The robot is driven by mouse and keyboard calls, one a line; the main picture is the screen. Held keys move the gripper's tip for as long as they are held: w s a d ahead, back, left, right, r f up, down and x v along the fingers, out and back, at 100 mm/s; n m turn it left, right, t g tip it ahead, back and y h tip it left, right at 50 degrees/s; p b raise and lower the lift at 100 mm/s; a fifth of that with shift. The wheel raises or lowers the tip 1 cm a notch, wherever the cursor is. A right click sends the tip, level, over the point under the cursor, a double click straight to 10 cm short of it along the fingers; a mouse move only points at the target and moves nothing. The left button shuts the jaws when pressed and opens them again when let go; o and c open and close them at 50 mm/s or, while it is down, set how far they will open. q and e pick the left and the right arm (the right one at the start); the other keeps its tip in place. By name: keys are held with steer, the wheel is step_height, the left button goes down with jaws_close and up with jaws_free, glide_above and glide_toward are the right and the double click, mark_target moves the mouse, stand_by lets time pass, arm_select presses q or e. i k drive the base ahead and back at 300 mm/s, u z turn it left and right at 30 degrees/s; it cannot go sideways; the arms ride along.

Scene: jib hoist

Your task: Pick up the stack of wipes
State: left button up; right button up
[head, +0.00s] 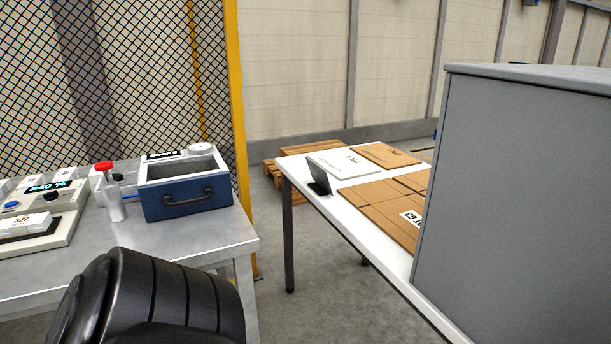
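I cannot make out a stack of wipes for certain. A white block with a dark printed label (32,223) sits on a dark plate of a bench device at the left edge; I cannot tell whether it is the wipes. A black ribbed link, which looks like part of my own arm, fills the bottom left and hides the front of the left bench. Neither of my grippers shows in the head view.
The grey bench (225,232) also holds a device with a lit display (50,186), a red-capped bottle (110,195) and a blue open-topped box (187,198). A white table (350,225) carries flat cardboard (385,208). A large grey cabinet (520,190) blocks the right. Floor shows between bench and table.

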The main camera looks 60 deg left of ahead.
mark_target(27, 224)
steer(key=u, duration=2.3)
